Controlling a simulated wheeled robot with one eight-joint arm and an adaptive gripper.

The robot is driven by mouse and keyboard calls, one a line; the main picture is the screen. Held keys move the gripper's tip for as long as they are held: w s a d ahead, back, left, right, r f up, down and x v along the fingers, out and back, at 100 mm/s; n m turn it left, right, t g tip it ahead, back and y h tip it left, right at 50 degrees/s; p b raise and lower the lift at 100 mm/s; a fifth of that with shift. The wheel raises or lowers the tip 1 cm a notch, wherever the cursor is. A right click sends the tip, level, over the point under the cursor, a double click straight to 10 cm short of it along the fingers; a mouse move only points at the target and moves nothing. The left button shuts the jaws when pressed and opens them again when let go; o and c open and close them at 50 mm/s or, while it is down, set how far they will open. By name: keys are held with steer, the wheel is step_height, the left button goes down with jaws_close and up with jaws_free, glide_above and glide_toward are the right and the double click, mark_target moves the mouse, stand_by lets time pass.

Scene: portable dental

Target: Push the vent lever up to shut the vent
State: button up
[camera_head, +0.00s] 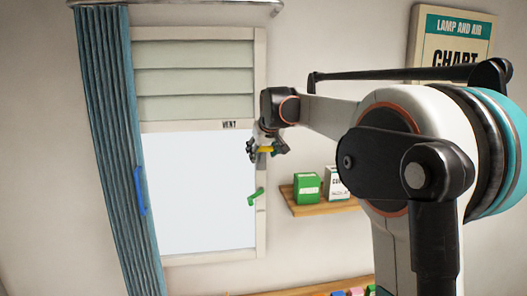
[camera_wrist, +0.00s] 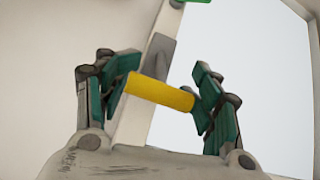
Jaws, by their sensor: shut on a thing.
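The vent lever has a yellow grip (camera_wrist: 160,92), seen between my fingers in the wrist view. A grey plate (camera_wrist: 158,58) lies just beyond it on the pale window frame. In the head view the yellow grip (camera_head: 266,150) shows small at the frame's right side, partly hidden by my gripper (camera_head: 262,151). My gripper (camera_wrist: 163,94) is shut on the yellow grip, with green finger pads at both ends of it.
A blue curtain (camera_head: 110,130) with a blue tieback (camera_head: 139,190) hangs at the left. A wooden shelf (camera_head: 308,208) with a green box (camera_head: 307,187) stands right of the window, below my arm.

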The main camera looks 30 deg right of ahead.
steer(key=shift+w+d+r+g+p, duration=0.1)
steer(key=shift+w+r+g+p, duration=0.15)
steer(key=shift+r+g+p, duration=0.2)
stand_by(0.3)
steer(key=o, duration=1.3)
steer(key=shift+w, duration=0.1)
steer(key=o, duration=0.3)
steer(key=shift+s, duration=0.25)
steer(key=shift+w, duration=0.15)
steer(key=v, duration=1.2)
steer(key=shift+d, duration=0.1)
